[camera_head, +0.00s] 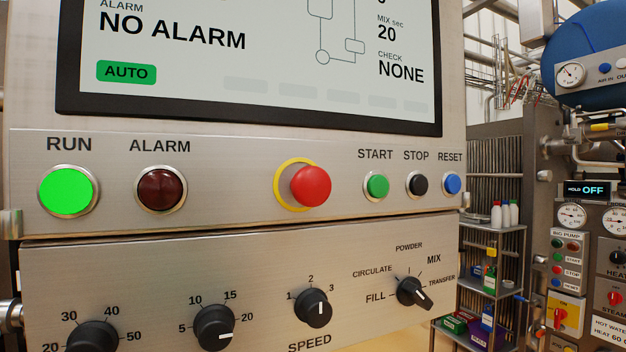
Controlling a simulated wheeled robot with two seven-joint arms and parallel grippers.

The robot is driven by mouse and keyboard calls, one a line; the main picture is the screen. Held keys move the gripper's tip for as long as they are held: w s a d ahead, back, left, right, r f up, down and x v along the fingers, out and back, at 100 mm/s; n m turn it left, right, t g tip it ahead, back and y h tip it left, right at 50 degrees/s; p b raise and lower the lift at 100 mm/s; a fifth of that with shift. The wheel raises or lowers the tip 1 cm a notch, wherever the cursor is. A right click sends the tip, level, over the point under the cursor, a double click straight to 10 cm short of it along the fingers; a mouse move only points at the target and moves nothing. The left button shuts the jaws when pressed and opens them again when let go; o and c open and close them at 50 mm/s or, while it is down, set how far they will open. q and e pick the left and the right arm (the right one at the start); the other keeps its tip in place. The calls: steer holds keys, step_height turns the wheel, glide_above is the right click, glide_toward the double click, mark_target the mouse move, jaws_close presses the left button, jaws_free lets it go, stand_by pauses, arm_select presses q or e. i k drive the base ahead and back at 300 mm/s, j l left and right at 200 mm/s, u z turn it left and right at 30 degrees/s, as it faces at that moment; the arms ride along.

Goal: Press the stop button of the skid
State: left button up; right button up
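The stop button (419,184) is a small black push button in a metal ring on the steel control panel (235,160), under the label STOP. The green start button (377,186) is just left of it, and the blue reset button (452,184) is just right of it. The RUN lamp (67,191) glows green. The ALARM lamp (160,190) is dark red. The screen (250,60) reads NO ALARM and AUTO. Neither of my grippers shows in this view.
A large red mushroom button (310,186) with a yellow ring sticks out left of the start button. Below, several black knobs (318,308) and a mode selector (414,292) stick out. A shelf (490,270) with bottles and another panel (570,270) stand at right.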

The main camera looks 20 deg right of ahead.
mark_target(419, 185)
steer(key=z, duration=1.25)
